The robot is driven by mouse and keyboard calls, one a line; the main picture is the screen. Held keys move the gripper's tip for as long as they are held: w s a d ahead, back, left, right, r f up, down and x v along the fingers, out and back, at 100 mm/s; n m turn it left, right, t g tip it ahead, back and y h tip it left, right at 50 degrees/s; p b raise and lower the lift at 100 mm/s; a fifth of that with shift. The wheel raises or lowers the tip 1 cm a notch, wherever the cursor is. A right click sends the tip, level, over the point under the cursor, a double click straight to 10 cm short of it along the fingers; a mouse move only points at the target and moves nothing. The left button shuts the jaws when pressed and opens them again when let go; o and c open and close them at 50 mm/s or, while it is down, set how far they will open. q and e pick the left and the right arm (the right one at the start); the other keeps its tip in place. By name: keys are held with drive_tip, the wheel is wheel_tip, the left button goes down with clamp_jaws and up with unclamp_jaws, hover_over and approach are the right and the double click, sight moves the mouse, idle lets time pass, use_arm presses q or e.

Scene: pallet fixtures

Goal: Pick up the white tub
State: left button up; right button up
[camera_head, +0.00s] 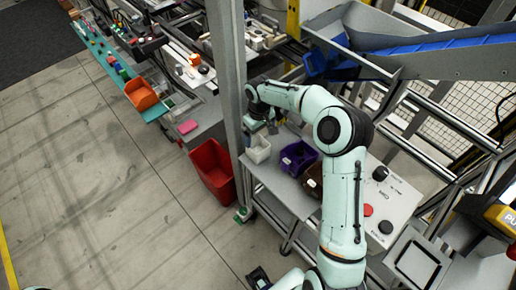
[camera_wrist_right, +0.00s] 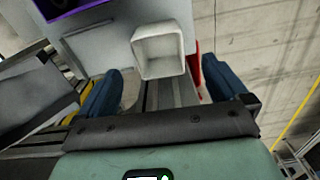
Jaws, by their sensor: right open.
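The white tub (camera_head: 258,150) stands on the grey shelf of the metal stand, left of the purple bin. In the right wrist view the white tub (camera_wrist_right: 160,52) shows its open square top, and it looks empty. My right gripper (camera_head: 263,124) is just behind the tub in the head view, partly hidden by my own wrist. In the wrist view the blue fingers of my right gripper (camera_wrist_right: 163,82) are spread wide, with the tub beyond them and between their lines. Nothing is held. My left gripper does not show clearly.
The purple bin (camera_head: 298,158) and a dark brown bin (camera_head: 314,180) stand to the right of the tub. A grey upright post (camera_head: 228,90) is close on the left. A red crate (camera_head: 212,170) is below left. A control panel (camera_head: 385,205) is to the right.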

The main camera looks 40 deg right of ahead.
sight(259, 149)
wheel_tip(259, 149, down, 10)
drive_tip(key=shift+w+d+r, duration=0.1)
idle(0.4)
drive_tip(key=c, duration=0.9)
